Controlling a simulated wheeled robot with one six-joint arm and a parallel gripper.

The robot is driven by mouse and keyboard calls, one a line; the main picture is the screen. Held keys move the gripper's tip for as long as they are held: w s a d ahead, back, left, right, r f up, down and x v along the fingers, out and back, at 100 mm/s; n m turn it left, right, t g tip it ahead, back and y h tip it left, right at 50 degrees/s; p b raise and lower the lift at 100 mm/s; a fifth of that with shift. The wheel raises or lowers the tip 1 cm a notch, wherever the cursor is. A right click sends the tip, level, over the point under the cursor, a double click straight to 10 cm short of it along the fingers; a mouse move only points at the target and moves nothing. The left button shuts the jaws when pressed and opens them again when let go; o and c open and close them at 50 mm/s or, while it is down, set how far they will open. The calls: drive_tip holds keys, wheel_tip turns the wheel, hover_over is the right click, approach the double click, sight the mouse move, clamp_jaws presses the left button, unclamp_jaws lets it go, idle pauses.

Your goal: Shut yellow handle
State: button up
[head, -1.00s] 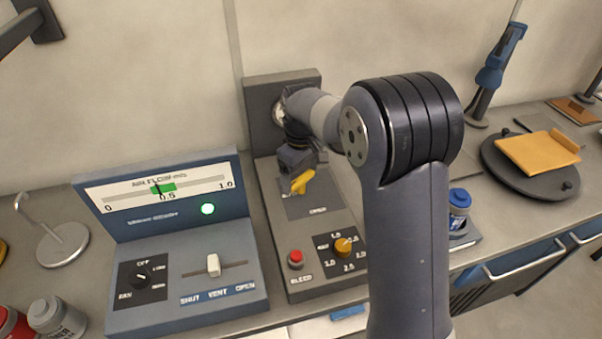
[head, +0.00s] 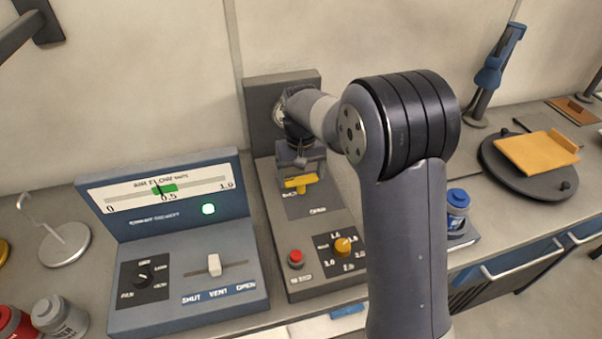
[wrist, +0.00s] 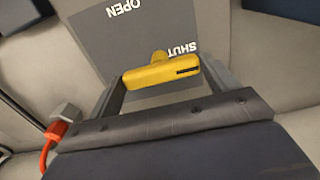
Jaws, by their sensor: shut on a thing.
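The yellow handle (head: 299,183) sits on the panel of the dark grey console. In the head view its bar lies nearly level, left to right. In the wrist view the yellow handle (wrist: 160,73) lies crosswise between my two fingers, near the printed word SHUT (wrist: 182,49); the word OPEN (wrist: 125,5) is farther off. My gripper (head: 301,176) reaches down over the handle and is shut on it, one finger at each end of the bar. In the wrist view my gripper (wrist: 162,82) shows from behind. My gripper hides part of the panel in the head view.
The console also has a red button (head: 296,258) and a yellow knob (head: 342,246). On the left stands a blue air flow box (head: 180,300) with a white slider (head: 214,264). A blue-capped bottle (head: 457,212) is to the right of my arm.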

sight(301, 178)
drive_tip(key=shift+r, duration=0.1)
idle(0.4)
drive_tip(key=o, duration=0.9)
wheel_tip(301, 178, up, 11)
drive_tip(key=shift+b, duration=0.45)
drive_tip(key=shift+f, duration=0.2)
wheel_tip(301, 178, down, 11)
drive_tip(key=shift+r+p, duration=0.1)
drive_tip(key=shift+p, duration=0.4)
